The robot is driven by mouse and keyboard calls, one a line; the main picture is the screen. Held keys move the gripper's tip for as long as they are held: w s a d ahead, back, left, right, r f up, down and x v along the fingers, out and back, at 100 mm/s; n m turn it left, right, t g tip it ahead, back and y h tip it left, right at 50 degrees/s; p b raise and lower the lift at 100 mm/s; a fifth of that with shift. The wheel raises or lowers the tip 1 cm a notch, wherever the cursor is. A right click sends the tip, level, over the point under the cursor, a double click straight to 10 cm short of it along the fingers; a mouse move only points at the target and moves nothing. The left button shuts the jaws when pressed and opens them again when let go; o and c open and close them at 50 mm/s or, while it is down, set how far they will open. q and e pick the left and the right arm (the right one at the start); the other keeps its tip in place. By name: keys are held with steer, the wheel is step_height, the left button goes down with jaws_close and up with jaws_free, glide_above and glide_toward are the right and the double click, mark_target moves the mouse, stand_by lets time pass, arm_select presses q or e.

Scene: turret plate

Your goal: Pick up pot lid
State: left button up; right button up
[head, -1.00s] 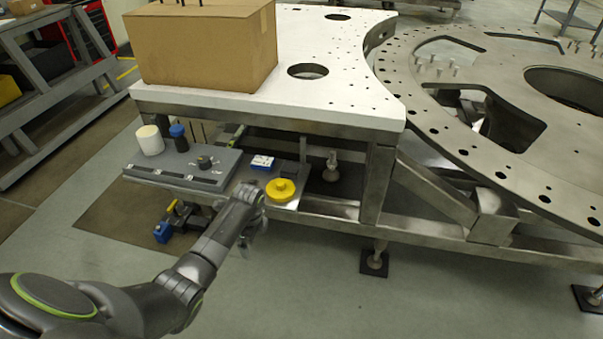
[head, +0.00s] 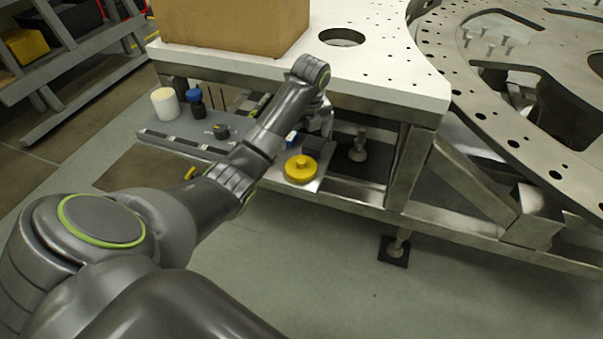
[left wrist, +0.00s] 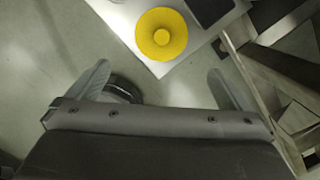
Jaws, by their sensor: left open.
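The pot lid (head: 301,168) is a yellow round disc with a small raised knob in its middle. It lies flat on the right end of the low shelf below the white table. In the left wrist view the pot lid (left wrist: 162,34) is near the top, ahead of my open fingers. My left gripper (left wrist: 160,85) is open and empty, its two fingers spread wide and apart from the lid. In the head view my left arm reaches over the shelf, and the gripper (head: 318,125) is partly hidden just behind and above the lid. My right gripper is in neither view.
The low shelf (head: 170,143) also holds a white cylinder (head: 165,103) and a blue-capped bottle (head: 195,102). A cardboard box (head: 235,25) stands on the white table (head: 385,75), whose edge overhangs the shelf. A steel table leg (head: 408,165) is right of the lid.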

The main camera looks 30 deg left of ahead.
arm_select(q)
glide_above(301, 161)
steer(key=s+d, duration=0.1)
step_height(301, 161, down, 6)
steer(key=shift+d+f+p, duration=0.1)
steer(key=shift+f+p, duration=0.1)
steer(key=shift+p, duration=0.25)
steer(key=shift+w+a+f, duration=0.2)
steer(key=shift+f, duration=0.8)
steer(key=shift+w+a+f, duration=0.15)
steer(key=shift+a+f, duration=0.1)
steer(key=shift+f, duration=0.7)
steer(key=shift+w+a+f, duration=0.2)
steer(key=shift+f, duration=0.8)
steer(key=shift+c, duration=0.4)
steer(key=c, duration=0.6)
